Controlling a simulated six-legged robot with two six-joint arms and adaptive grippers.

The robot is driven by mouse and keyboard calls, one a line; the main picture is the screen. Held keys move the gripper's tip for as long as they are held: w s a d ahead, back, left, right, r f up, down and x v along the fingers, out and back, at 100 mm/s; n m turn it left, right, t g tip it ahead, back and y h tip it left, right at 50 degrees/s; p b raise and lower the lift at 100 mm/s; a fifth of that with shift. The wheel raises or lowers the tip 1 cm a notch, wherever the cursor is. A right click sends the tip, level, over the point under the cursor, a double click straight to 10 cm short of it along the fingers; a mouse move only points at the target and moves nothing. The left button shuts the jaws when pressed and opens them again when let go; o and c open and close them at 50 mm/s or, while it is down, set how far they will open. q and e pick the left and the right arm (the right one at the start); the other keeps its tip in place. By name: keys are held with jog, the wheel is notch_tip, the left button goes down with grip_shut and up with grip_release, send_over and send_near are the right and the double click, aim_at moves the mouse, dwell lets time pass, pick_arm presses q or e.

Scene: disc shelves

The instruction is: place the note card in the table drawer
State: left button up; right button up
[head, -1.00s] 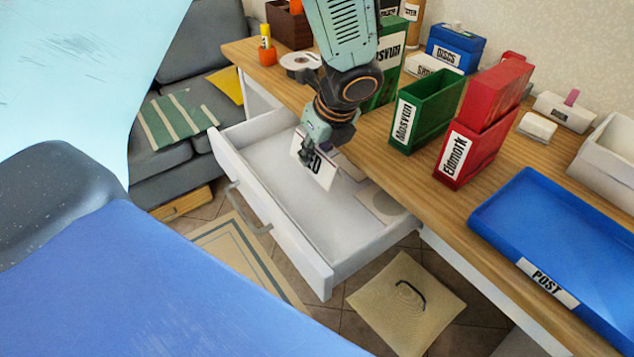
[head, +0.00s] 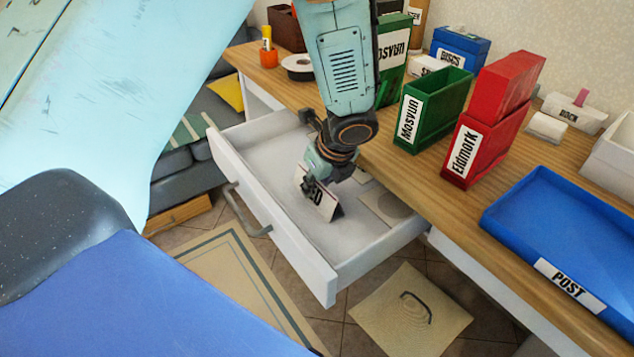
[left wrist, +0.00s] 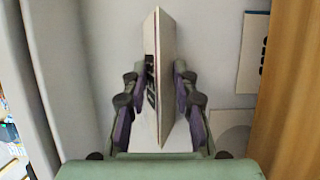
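The note card (head: 318,197) is a small white folded card with black letters, standing roughly upright inside the open white table drawer (head: 318,273). My left gripper (head: 318,177) reaches down into the drawer from above, with its fingers around the card's upper part. In the left wrist view, the card (left wrist: 160,85) stands edge-on between the two purple-padded fingers (left wrist: 160,100), which close on it from both sides. Part of the lettering is hidden by a finger. I cannot tell whether the card's lower edge touches the drawer floor. My right gripper is not in view.
Flat pale cards (head: 388,208) lie at the drawer's right end. On the wooden desk stand a green Mosvun box (head: 433,110), a red Eldmork box (head: 487,120) and a blue POST tray (head: 560,225). The drawer's left part is clear.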

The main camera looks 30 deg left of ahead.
pick_arm(q)
jog(key=o, duration=0.5)
jog(key=shift+c, duration=0.2)
jog(key=shift+r, duration=0.3)
jog(key=p+v, duration=0.6)
jog(key=v, duration=0.4)
jog(key=shift+d+r+p, duration=0.1)
jog(key=shift+p, duration=0.25)
jog(key=shift+s+d+r+p, duration=0.15)
jog(key=shift+d+r+p, duration=0.2)
jog(key=shift+r, duration=0.3)
jog(key=shift+f, duration=0.1)
